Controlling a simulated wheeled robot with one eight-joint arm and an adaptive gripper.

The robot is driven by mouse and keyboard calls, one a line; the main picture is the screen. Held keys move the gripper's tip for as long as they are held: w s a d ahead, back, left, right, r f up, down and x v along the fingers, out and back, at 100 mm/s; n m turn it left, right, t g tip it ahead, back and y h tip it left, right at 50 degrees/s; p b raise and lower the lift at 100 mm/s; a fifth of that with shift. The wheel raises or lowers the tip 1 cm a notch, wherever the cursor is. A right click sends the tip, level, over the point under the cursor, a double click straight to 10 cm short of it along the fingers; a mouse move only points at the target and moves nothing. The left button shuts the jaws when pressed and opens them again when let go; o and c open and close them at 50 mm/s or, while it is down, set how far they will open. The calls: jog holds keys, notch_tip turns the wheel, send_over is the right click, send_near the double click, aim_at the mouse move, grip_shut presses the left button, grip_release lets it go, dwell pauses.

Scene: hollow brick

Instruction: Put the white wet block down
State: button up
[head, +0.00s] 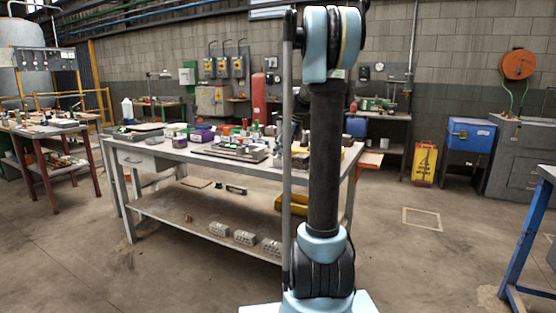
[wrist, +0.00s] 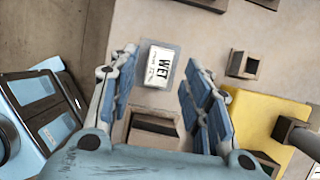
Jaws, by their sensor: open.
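The white block marked "WET" (wrist: 160,66) lies on a pale surface in the wrist view, label facing the camera. My gripper (wrist: 160,60) is open, with one blue-padded finger on each side of the block. There is a visible gap between the block and each finger. I cannot pick out the block or my gripper in the head view, where my own arm covers part of the workbench.
In the wrist view a hollow brick (wrist: 243,64) lies right of my fingers, and a yellow bin (wrist: 265,112) is below it. The head view shows a cluttered workbench (head: 140,160) with several hollow bricks (head: 244,237) on its lower shelf. Floor to the right is open.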

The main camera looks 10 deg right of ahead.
jog(key=v, duration=0.8)
jog(key=s+a+f+n, duration=0.1)
jog(key=s+a+n, duration=0.15)
jog(key=s, duration=0.35)
jog(key=s+a+f+n, duration=0.1)
jog(key=s+f+n, duration=0.1)
jog(key=s+n, duration=0.35)
jog(key=s+f+n+h, duration=0.1)
jog(key=s+f+n, duration=0.7)
jog(key=s, duration=0.7)
jog(key=s+f+n+h, duration=0.2)
jog(key=s+f+n, duration=0.7)
jog(key=s+f, duration=0.4)
jog(key=shift+s+a+h, duration=0.25)
jog(key=shift+s+h, duration=0.05)
jog(key=shift+s, duration=0.7)
